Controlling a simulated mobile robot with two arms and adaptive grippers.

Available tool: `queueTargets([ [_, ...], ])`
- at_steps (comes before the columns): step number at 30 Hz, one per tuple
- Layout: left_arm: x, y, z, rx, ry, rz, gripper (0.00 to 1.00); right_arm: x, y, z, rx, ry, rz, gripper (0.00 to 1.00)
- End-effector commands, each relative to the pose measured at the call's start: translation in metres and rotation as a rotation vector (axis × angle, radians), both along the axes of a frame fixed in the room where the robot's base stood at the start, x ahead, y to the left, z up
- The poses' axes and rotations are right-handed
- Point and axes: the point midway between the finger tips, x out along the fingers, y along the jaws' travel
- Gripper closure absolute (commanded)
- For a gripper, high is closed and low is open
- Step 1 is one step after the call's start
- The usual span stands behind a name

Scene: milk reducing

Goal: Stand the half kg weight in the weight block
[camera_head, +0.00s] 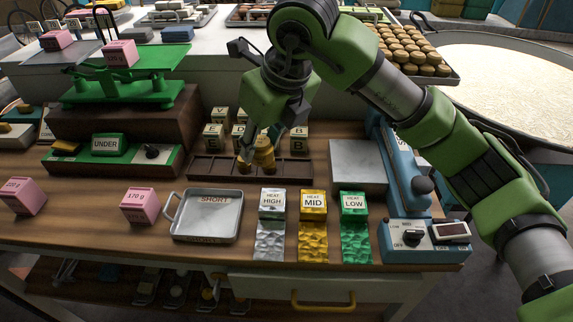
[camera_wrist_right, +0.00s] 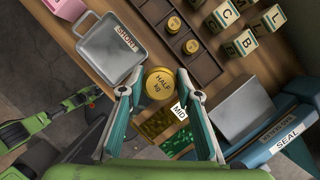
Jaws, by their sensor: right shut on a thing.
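The half kg weight (camera_wrist_right: 159,84) is a round brass piece marked HALF kg. It sits between the two fingers of my right gripper (camera_wrist_right: 160,98), which is shut on it. In the head view the right gripper (camera_head: 258,150) points down over the weight block, with the brass weight (camera_head: 265,150) at its tips. The weight block (camera_head: 290,168) is a long dark brown rack with compartments. It also shows in the wrist view (camera_wrist_right: 205,66), with two smaller brass weights in it. Whether the held weight touches the block is unclear. My left arm's end (camera_wrist_right: 82,98) seems to show at left, its fingers unclear.
Lettered cubes (camera_head: 298,138) stand just behind the block. The SHORT tray (camera_head: 208,215) lies in front, with pink weight cubes (camera_head: 140,206) to its left. HEAT blocks (camera_head: 313,205) and a blue sealing machine (camera_head: 405,190) stand at right. A green scale (camera_head: 118,88) is at back left.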

Motion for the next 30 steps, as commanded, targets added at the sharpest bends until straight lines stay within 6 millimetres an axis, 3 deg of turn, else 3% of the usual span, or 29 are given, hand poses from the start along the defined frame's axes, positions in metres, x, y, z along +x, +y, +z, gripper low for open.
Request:
queueTargets([
  [9,0.009,0.008,0.028,0.009,-0.012,0.001,0.6,0.061,-0.044,-0.032,0.001,0.006,-0.007,1.0],
  [15,0.006,0.004,0.037,0.004,-0.009,-0.003,0.6,0.083,-0.058,-0.065,0.002,0.002,-0.003,1.0],
  [23,0.004,-0.002,0.041,-0.003,-0.005,-0.005,0.6,0.095,-0.067,-0.084,0.001,0.001,-0.003,1.0],
  [30,0.003,-0.002,0.058,-0.003,-0.004,-0.005,0.6,0.097,-0.068,-0.113,0.002,0.001,0.0,1.0],
])
